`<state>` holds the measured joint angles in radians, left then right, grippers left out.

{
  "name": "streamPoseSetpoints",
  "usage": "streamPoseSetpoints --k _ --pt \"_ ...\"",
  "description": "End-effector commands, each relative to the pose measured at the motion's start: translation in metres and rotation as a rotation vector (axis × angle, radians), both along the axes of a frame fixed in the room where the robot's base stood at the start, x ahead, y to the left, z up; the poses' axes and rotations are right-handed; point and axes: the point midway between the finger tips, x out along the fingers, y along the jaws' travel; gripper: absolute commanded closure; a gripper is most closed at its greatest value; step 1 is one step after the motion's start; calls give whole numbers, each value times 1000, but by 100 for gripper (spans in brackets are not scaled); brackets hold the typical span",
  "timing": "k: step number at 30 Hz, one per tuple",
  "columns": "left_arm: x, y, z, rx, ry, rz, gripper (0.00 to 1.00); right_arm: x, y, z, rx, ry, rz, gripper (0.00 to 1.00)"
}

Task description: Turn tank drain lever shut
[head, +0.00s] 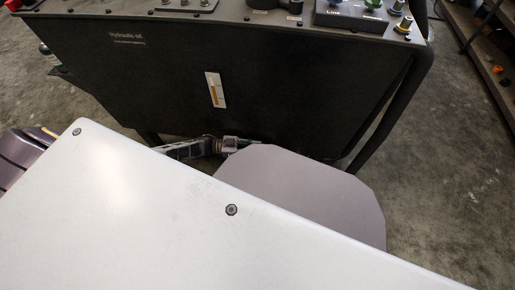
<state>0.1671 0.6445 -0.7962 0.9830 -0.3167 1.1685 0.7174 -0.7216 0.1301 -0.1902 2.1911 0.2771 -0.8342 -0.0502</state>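The black hydraulic oil tank (150,75) stands ahead in the head view, with a pale upright sight gauge (215,90) on its front. At its lower edge is a small grey metallic fitting (230,144), which may be the drain valve. I cannot make out the lever or its angle. My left gripper (190,150) appears as a dark jointed shape just left of the fitting, close to it or touching it. Its lower part is hidden behind a white panel, and I cannot tell its opening. My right gripper is not in view.
The white panel with bolts and the rounded lavender-grey part cover the foreground and hide the floor below the tank. A control box (350,15) with knobs sits on the tank top. A dark tube frame (392,115) runs down its right side.

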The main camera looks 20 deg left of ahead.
Motion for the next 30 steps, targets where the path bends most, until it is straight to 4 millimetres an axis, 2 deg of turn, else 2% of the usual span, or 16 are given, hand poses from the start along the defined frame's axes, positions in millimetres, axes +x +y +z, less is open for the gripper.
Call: streamPoseSetpoints --k 14,15,20,30 --pt "-2 1 0 0 1 -7 100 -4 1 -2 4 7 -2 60" --pt "-2 1 0 0 1 -7 82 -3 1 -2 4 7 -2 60" --pt "-2 1 0 0 1 -6 62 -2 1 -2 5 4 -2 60" --pt "-1 2 0 1 1 -5 62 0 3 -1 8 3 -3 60"
